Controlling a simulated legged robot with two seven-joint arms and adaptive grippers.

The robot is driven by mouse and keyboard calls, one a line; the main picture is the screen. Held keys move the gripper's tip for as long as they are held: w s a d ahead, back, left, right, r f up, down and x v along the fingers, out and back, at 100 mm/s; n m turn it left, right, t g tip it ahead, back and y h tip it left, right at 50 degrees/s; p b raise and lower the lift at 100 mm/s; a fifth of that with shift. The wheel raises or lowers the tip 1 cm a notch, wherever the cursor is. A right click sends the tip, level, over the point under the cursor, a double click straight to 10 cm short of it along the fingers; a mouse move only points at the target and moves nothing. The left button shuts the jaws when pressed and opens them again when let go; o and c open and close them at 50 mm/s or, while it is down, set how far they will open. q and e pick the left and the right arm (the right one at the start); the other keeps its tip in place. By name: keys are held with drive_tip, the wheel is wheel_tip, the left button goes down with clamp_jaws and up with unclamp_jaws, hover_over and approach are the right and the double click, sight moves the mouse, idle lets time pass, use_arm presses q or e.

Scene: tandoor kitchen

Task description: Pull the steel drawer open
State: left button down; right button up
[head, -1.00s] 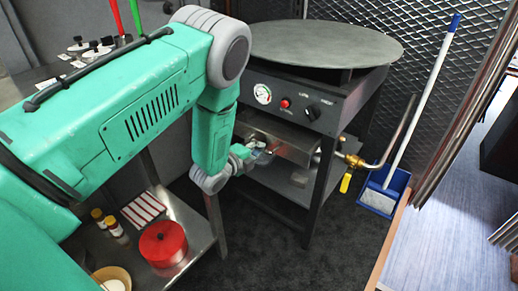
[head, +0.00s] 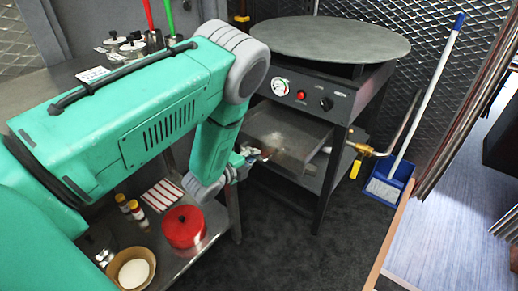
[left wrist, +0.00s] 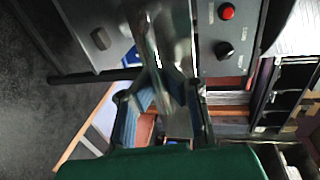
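The steel drawer (head: 288,133) sits under the black control panel of the round-topped stove and is pulled partway out, its bare inside showing from above. My left gripper (head: 252,155) is at the drawer's front edge, at the end of my green arm. In the left wrist view, the fingers of my left gripper (left wrist: 165,95) stand on both sides of the shiny steel drawer front (left wrist: 160,35) and appear closed on it. The exact contact at the handle is partly hidden. My right gripper is not in view.
The stove's round plate (head: 330,40) is above the drawer, with a dark leg (head: 328,180) beside it. A steel shelf (head: 190,255) at lower left holds a red pot (head: 183,227) and a bowl (head: 132,270). The dark floor (head: 300,250) in front is clear.

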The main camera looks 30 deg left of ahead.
use_arm(q)
drive_tip(key=shift+s+d+f, duration=0.1)
drive_tip(key=shift+s+f, duration=0.1)
drive_tip(key=shift+s, duration=0.05)
drive_tip(key=c, duration=1.6)
unclamp_jaws()
drive_tip(key=shift+w, duration=0.1)
drive_tip(key=shift+r, duration=0.1)
drive_tip(key=v, duration=1.2)
